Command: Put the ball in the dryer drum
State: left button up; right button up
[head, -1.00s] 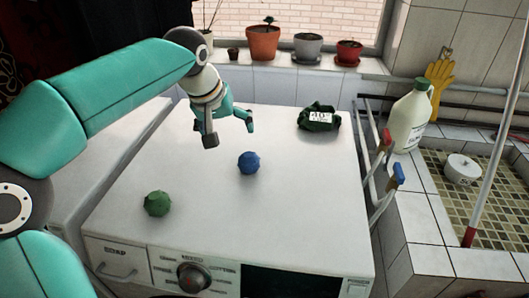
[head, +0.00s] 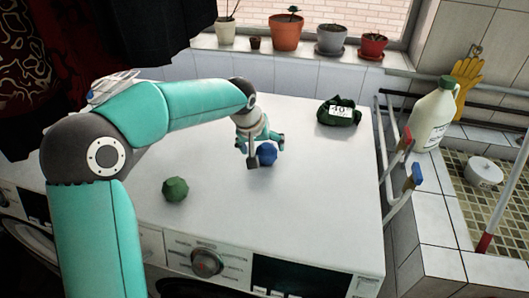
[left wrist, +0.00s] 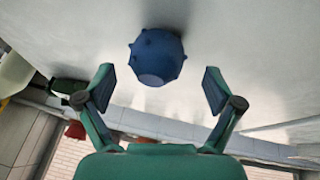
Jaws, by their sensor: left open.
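A blue knobbly ball (head: 267,154) lies on the white top of the machine. A green ball (head: 175,189) lies on the same top, nearer its front left. My left gripper (head: 266,152) is open, low over the top and right beside the blue ball. In the left wrist view the blue ball (left wrist: 157,57) sits just beyond the two spread fingertips (left wrist: 158,78), centred between them and not gripped. The dryer drum's inside is not seen; only a dark round door (head: 190,286) shows at the bottom edge. My right gripper is not in view.
A dark green packet (head: 339,112) labelled 40 lies at the back right of the top. Potted plants (head: 286,32) line the sill behind. A tiled sink (head: 475,190) and a white bottle (head: 433,115) stand at the right.

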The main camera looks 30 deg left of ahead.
aim_at(264, 150)
pick_arm(q)
jog(key=shift+s+d+p+x, duration=0.1)
jog(key=shift+d+p+x, duration=0.1)
jog(key=shift+x, duration=0.75)
jog(key=shift+s+d+p+x, duration=0.1)
jog(key=shift+p+x, duration=0.1)
jog(key=shift+x, duration=0.8)
jog(key=c, duration=1.3)
jog(key=shift+o, duration=0.2)
